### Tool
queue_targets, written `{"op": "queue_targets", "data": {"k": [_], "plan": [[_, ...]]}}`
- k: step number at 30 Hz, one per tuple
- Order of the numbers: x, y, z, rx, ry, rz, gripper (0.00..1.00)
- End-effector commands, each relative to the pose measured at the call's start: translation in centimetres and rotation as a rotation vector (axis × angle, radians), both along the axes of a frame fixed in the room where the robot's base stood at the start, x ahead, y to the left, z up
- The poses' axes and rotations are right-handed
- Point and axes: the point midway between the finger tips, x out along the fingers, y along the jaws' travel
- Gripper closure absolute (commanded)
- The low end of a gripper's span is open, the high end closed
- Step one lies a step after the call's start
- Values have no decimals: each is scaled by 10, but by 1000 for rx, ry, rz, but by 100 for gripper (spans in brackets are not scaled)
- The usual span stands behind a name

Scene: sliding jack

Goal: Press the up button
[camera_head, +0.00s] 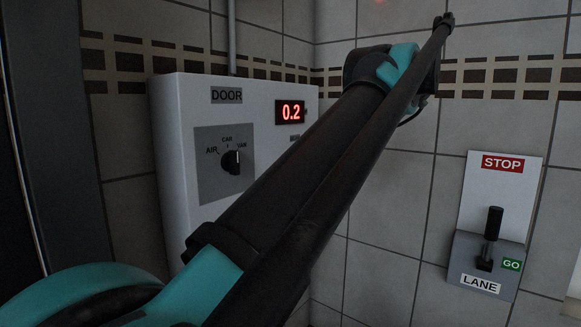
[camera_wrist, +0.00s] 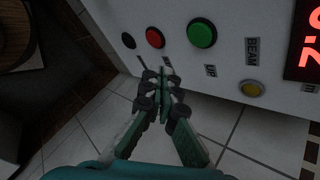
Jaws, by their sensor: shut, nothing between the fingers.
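In the wrist view, the face of a white control box carries a large green button (camera_wrist: 202,33), a red button (camera_wrist: 155,38) and a small black button (camera_wrist: 129,40). A small label (camera_wrist: 211,70) sits near the green button; its turned lettering is too blurred to read for sure, so I cannot tell for certain which button is up. My gripper (camera_wrist: 163,76) is shut and empty, its fingertips just below the red and green buttons in the picture. I cannot tell whether they touch the box. In the head view, my arm hides the buttons and the gripper.
The white box (camera_head: 170,130) bears a DOOR label, a black selector knob (camera_head: 231,162) and a red display (camera_head: 291,112) reading 0.2. A yellow button (camera_wrist: 252,88) sits near a BEAM label. A LANE lever (camera_head: 491,235) stands on the tiled wall at right.

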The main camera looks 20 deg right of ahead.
Motion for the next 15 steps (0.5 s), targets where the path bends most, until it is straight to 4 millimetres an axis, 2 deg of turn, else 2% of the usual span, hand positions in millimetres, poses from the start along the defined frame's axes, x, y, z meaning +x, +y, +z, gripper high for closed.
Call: {"op": "queue_targets", "data": {"k": [15], "plan": [[41,26,0,0,1,3,100]]}}
